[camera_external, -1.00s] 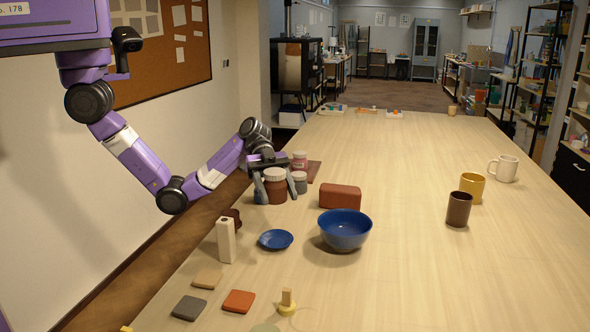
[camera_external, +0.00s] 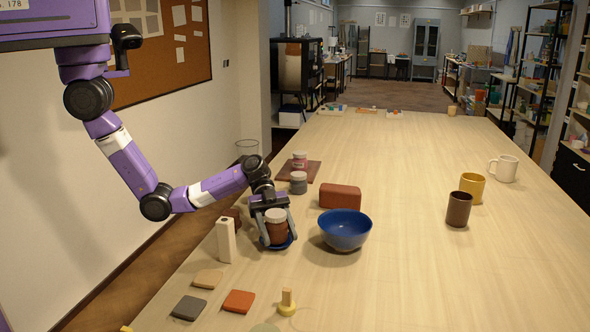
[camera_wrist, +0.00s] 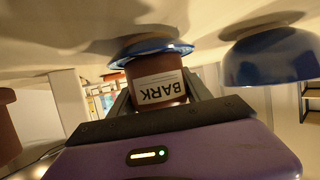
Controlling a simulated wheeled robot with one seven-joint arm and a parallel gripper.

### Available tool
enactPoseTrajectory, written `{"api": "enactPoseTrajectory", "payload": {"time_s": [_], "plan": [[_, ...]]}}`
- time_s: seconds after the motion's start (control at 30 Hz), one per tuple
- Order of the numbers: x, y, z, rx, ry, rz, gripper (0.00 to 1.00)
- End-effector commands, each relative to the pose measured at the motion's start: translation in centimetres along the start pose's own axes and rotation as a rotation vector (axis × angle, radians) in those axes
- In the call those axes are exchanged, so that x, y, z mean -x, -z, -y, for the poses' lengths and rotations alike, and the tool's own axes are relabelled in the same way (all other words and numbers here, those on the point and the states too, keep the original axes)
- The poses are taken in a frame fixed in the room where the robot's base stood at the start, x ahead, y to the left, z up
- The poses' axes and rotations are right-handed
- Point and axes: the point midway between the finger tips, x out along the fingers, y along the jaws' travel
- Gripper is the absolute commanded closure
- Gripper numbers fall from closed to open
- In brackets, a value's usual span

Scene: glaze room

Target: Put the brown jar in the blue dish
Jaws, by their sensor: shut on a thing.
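The brown jar (camera_external: 277,232), with a pale lid, is upright between the fingers of my gripper (camera_external: 277,238), which is shut on it. The small blue dish (camera_external: 288,244) is directly under the jar, mostly hidden by it and the fingers. In the wrist view, which is upside down, the jar (camera_wrist: 157,84) shows a label reading BARK. Its base meets the blue dish (camera_wrist: 150,47) in that picture; whether it rests there or hovers just above, I cannot tell.
A larger blue bowl (camera_external: 345,230) stands right of the dish, and a cream block (camera_external: 226,241) stands close on its left. A red-brown block (camera_external: 340,197) and a grey jar (camera_external: 298,183) are behind. Flat tiles (camera_external: 238,301) lie in front. The table's middle is clear.

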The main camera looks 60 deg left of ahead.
Motion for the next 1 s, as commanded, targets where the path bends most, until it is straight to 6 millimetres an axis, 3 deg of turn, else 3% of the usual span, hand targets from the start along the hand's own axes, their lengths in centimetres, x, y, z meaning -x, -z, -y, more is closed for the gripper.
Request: {"api": "enactPoseTrajectory", "payload": {"time_s": [0.47,0.5,0.6,1.0], "plan": [[-0.39,-0.87,0.00,-0.001,0.000,-0.001,0.98],[-0.38,-0.85,-0.02,0.000,-0.001,0.000,0.39],[-0.35,-0.80,-0.02,0.000,-0.001,0.000,0.22],[-0.15,-0.33,-0.01,0.000,-0.001,0.000,0.22]]}}
